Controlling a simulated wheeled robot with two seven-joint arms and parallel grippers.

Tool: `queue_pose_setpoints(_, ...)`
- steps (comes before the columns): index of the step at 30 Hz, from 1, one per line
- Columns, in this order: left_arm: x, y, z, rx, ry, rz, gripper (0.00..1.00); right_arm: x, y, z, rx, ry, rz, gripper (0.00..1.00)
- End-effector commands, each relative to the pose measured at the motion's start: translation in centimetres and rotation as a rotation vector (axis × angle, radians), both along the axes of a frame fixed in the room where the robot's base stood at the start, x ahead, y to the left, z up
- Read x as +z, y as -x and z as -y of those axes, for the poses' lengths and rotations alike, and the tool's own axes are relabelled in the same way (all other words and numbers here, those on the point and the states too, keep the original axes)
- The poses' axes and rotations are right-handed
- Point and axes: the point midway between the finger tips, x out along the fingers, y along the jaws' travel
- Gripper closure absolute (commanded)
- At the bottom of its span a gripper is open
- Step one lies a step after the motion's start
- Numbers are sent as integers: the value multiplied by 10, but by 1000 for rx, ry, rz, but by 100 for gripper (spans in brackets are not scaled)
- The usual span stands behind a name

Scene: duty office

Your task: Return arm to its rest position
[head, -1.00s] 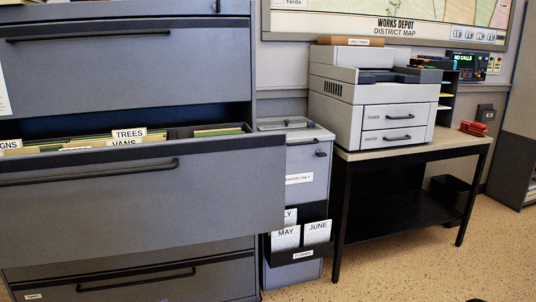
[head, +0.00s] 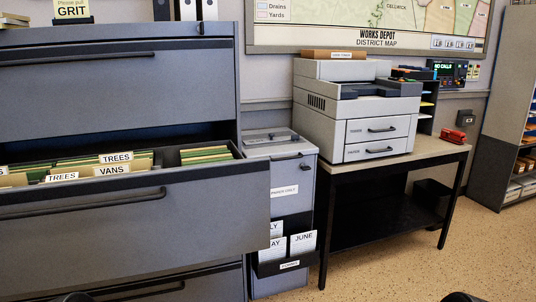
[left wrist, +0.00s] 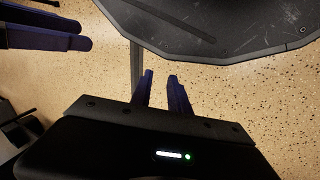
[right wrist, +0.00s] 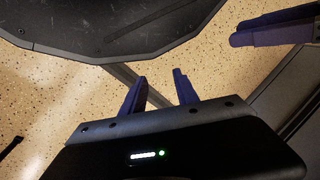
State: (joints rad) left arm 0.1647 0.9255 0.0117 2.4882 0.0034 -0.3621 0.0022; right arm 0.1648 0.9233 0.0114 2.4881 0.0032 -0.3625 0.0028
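My left gripper (left wrist: 162,88) points down over the speckled floor in the left wrist view. Its two blue fingers stand apart with a narrow gap and nothing between them. My right gripper (right wrist: 160,88) also hangs over bare floor in the right wrist view. Its fingers are wider apart and empty. Neither gripper's fingers show in the head view; only dark rounded parts, likely mine, show at its bottom edge.
An open file drawer (head: 150,215) with labelled folders juts out from the grey cabinet (head: 120,90) at left. A narrow grey bin cabinet (head: 290,210) with a card pocket stands beside it. A printer (head: 350,115) sits on a table (head: 395,158). Floor (head: 400,265) is clear at right.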

Motion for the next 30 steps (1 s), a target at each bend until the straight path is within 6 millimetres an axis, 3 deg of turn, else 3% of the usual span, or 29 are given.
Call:
queue_pose_setpoints(1,33,1,1,-3,2,-1,78,33,1,-1,3,-2,-2,64)
queue_pose_setpoints(9,144,7,8,-18,12,-11,78,144,8,-8,19,-13,-12,64)
queue_pose_setpoints(15,202,11,12,-27,18,-18,78,202,12,-12,29,-19,-19,64)
queue_pose_setpoints(20,218,12,13,-32,20,-20,78,218,13,-13,33,-20,-22,64)
queue_pose_setpoints(30,216,12,13,-32,20,-20,78,216,14,-14,34,-21,-23,64)
